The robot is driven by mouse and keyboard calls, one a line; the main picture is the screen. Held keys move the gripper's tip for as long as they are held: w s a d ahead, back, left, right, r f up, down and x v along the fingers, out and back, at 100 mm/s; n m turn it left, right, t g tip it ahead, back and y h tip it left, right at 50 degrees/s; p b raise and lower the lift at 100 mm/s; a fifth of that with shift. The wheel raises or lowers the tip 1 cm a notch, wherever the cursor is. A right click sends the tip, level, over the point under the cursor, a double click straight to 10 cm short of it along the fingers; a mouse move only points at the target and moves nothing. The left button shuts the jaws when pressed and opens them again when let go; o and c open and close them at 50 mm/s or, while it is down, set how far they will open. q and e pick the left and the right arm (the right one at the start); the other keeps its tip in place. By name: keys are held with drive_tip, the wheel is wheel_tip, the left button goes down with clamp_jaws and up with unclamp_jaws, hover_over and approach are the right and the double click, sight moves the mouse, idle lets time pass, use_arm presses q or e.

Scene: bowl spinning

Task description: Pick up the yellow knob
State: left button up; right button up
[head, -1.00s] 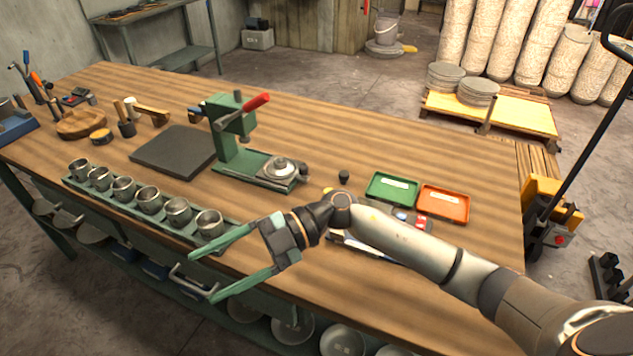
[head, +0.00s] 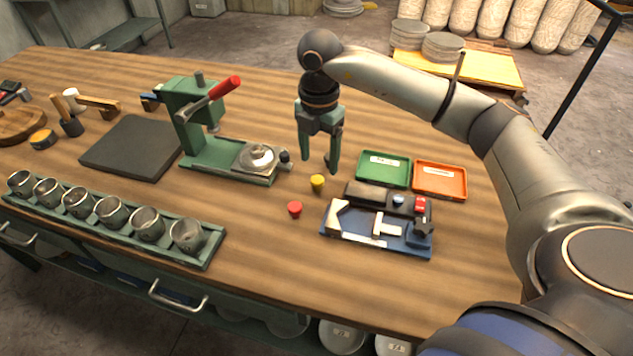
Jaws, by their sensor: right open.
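The yellow knob (head: 317,183) stands on the wooden table, between the green press and the blue tool tray. My right gripper (head: 319,168) points down above the table, with its two green fingers apart and nothing between them. Its fingertips appear just behind the yellow knob in the picture; their exact height above the table is hard to tell. A red knob (head: 295,209) lies nearer the front, to the left of the yellow one. My left gripper is not in view.
A green press (head: 205,130) with a red handle stands to the left. A green tray (head: 384,168) and an orange tray (head: 440,179) lie to the right. A blue tool tray (head: 345,243) is at front right. A rack of several metal cups (head: 188,235) lines the front left edge.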

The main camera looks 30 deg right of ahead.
sight(317, 179)
drive_tip(key=shift+w+d+f+p, duration=0.1)
drive_tip(key=shift+w+f+p, duration=0.15)
drive_tip(key=shift+f, duration=1.45)
drive_tip(key=shift+w+f+p, duration=0.15)
drive_tip(key=shift+w+f, duration=0.1)
drive_tip(key=shift+f, duration=1.45)
clamp_jaws()
